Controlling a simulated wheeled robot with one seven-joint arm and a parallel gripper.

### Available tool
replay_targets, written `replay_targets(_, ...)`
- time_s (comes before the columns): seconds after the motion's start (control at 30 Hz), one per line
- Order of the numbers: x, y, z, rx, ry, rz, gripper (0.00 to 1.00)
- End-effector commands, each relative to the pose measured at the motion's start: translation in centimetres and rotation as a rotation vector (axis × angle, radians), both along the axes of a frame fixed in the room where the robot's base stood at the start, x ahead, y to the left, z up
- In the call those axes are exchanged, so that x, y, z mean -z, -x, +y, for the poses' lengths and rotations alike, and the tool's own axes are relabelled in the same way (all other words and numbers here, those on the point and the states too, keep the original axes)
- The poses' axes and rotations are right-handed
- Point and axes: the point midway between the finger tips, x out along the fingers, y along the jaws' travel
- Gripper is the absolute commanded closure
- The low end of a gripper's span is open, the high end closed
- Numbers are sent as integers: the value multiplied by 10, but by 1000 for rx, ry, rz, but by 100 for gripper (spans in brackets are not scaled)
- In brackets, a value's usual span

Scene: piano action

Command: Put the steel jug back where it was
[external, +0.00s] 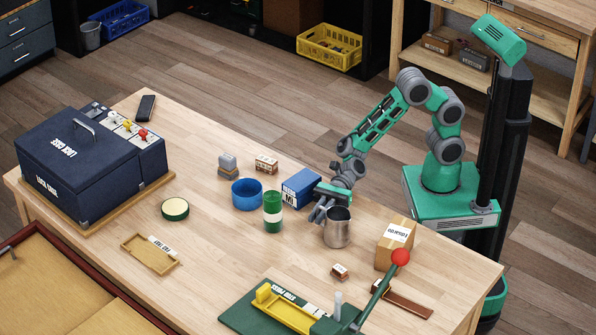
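The steel jug (338,229) is upright on the wooden table, or very close above it, right of the table's middle. My gripper (320,213) is at the jug's upper left side, with its fingers angled downward. The fingers overlap the jug's left edge in this view. I cannot tell whether they are closed on the jug or only beside it.
A blue box (301,188) and a green-and-white can (272,212) stand left of the gripper. A blue bowl (246,194) is farther left. A cardboard box (394,244) stands right of the jug.

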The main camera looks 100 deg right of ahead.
Motion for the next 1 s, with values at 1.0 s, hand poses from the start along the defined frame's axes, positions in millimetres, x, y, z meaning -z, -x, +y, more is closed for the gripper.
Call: replay_targets(1.0,-3,53,-84,7,1,3,68)
